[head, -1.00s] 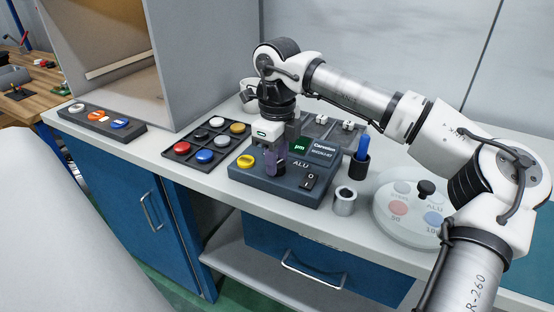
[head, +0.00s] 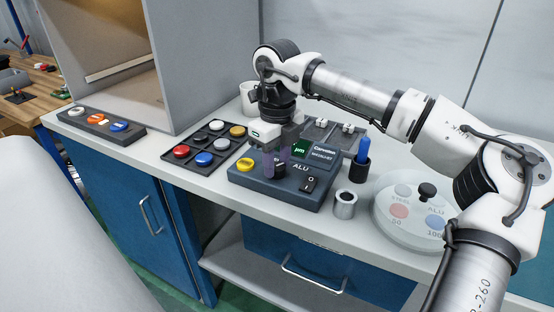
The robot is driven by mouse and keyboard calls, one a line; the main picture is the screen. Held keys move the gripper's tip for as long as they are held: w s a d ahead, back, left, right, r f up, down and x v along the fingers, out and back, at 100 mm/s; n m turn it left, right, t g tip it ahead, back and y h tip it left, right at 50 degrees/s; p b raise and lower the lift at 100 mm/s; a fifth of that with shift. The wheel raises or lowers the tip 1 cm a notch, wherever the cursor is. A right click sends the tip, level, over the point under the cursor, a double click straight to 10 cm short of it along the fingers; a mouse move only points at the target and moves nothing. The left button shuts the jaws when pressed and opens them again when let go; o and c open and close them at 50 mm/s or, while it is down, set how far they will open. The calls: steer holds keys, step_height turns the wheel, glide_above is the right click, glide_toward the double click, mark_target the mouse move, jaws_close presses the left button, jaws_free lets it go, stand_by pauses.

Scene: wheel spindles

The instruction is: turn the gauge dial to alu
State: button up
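The gauge (head: 255,186) is a dark grey-blue box on the bench, with a yellow button, a green "µm" display, a black rocker switch and the label "ALU" on its top. Its small black dial (head: 280,171) sits left of the "ALU" label. My gripper (head: 277,166) points down over the gauge at the dial. Its two purplish fingers stand apart, one left of the dial and one just behind it, and nothing shows held between them. I cannot tell whether a finger touches the dial. The dial's pointer setting is too small to read.
A black tray (head: 182,163) of coloured discs lies to the left. A metal cup (head: 345,204) and a dark holder with a blue item (head: 361,160) stand close on the right. A pale round plate (head: 398,230) with a black knob lies farther right, near my arm.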

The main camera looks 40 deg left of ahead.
mark_target(277, 166)
steer(key=o, duration=0.4)
step_height(277, 166, up, 14)
stand_by(0.5)
steer(key=shift+f, duration=0.15)
stand_by(0.3)
